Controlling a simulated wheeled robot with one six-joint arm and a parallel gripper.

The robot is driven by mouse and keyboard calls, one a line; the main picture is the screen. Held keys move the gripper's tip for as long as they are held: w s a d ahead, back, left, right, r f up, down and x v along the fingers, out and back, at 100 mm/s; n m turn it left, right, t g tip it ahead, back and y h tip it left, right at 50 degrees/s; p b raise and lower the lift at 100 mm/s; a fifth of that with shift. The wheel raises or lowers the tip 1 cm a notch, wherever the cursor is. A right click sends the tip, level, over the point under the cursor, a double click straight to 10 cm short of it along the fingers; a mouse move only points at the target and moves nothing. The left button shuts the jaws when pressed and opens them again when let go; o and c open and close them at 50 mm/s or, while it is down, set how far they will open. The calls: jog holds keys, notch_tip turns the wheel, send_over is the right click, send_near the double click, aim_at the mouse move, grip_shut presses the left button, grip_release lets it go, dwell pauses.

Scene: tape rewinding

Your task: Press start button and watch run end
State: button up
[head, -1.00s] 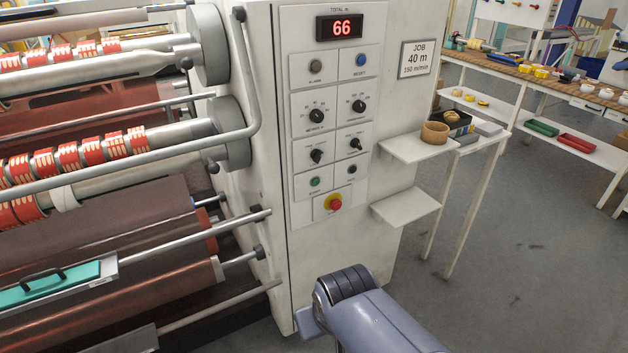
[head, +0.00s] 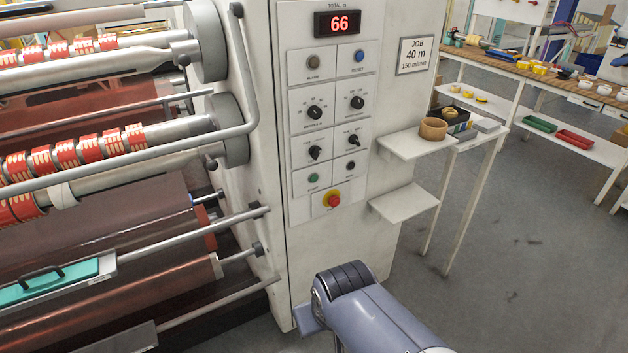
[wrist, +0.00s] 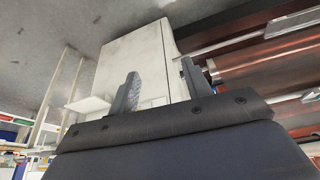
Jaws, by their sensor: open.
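The green start button (head: 313,178) is on the lower left of the white control panel (head: 280,240) in the head view. A red stop button (head: 333,201) on a yellow disc sits below it. The red display (head: 339,22) at the top reads 66. The job card (head: 416,55) reads 40 m and 150 m/min. My gripper (wrist: 160,90) shows in the wrist view with its two fingers apart and nothing between them. It points toward the white cabinet, apart from the buttons. In the head view my arm is low in front of the cabinet and the fingertips are hidden.
Rollers with red and white tape rolls (head: 66,152) fill the left side, with a grey rail (head: 150,148) across them. Two small shelves (head: 405,203) stick out right of the panel, the upper one holding a tape roll (head: 433,129). The floor at right is clear.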

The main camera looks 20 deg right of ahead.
grip_shut()
dwell(1.4)
